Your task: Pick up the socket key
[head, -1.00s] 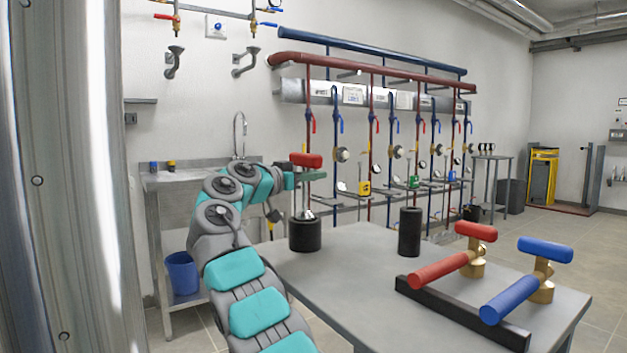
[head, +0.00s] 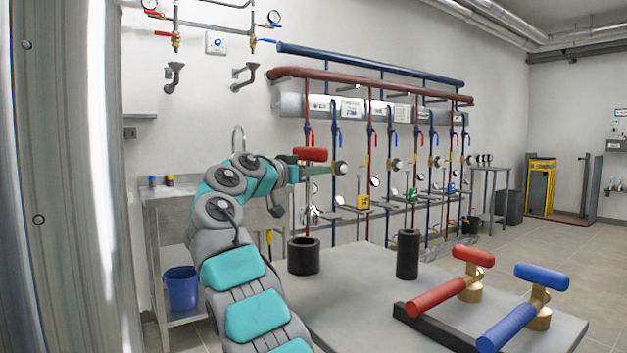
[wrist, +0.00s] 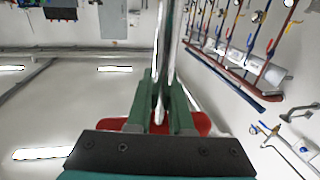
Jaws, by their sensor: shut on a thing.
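The socket key (head: 311,154) has a red T-handle and a metal shaft. My gripper (head: 312,170) is shut on it just below the red handle, and the key is held upright above the table. In the wrist view, the green fingers of my gripper (wrist: 164,95) close around the metal shaft of the key (wrist: 163,50), with its red handle showing on both sides behind them. The left black cylindrical holder (head: 303,258) stands on the table below the key, with its top opening empty. The key's lower shaft is hard to make out against the pipes.
A second black cylinder (head: 408,255) stands on the grey table (head: 350,290). Pipes with valves and gauges line the wall behind. A sink bench (head: 170,190) stands at left.

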